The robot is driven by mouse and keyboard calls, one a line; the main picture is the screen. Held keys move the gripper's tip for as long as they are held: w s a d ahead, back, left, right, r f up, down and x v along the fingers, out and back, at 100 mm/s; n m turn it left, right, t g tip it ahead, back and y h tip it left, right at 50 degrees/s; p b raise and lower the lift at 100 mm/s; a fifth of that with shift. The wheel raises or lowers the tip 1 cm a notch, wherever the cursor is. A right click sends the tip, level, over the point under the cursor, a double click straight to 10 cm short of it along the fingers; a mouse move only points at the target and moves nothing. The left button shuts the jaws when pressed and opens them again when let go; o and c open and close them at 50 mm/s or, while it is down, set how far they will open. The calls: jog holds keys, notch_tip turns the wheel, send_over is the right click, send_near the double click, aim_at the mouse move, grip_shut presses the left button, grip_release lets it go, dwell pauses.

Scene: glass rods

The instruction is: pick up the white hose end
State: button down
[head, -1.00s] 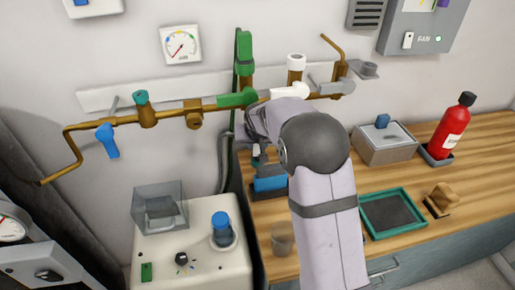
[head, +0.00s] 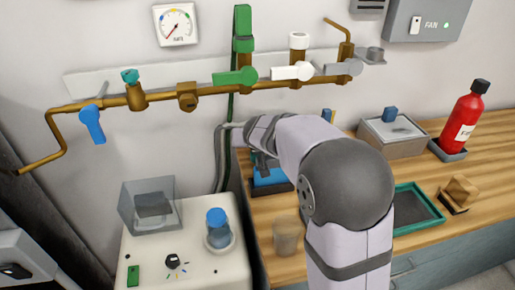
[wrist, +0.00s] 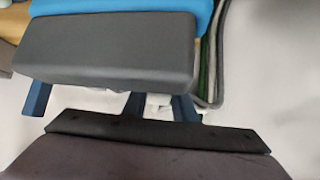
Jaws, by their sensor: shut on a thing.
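My gripper (wrist: 158,106) shows in the wrist view as a thick grey jaw above and a dark jaw below. It is shut on the white hose end (wrist: 160,101), of which only a small white patch shows in the gap. In the head view my arm hides most of the gripper and the hose end. The gripper is at the blue rack (head: 270,182) on the left end of the bench. Part of the blue rack (wrist: 110,8) also shows behind the grey jaw. Whether the hose end touches the rack is hidden.
Green and grey hoses (wrist: 212,60) hang beside the rack. A brass pipe (head: 215,90) with coloured valves runs along the wall above. A clear cup (head: 288,235) stands in front of the rack.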

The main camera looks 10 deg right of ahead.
jog(key=shift+s+f+b, duration=0.1)
jog(key=shift+f+b, duration=0.15)
jog(key=shift+b, duration=0.25)
jog(key=s+r+p, duration=0.3)
jog(key=r+p, duration=0.2)
jog(key=r, duration=0.7)
jog(key=s+a, duration=0.2)
jog(key=s, duration=0.9)
jog(key=shift+s+a+f, duration=0.15)
jog(key=shift+s+a, duration=0.1)
jog(key=shift+a, duration=0.1)
jog(key=s+a+r+g+p, duration=0.1)
jog(key=s+a+g+p, duration=0.1)
jog(key=s+p, duration=0.7)
jog(key=shift+r+g+y+p, duration=0.25)
jog(key=shift+g+p, duration=0.35)
jog(key=shift+p, duration=2.85)
jog(key=shift+s, duration=0.1)
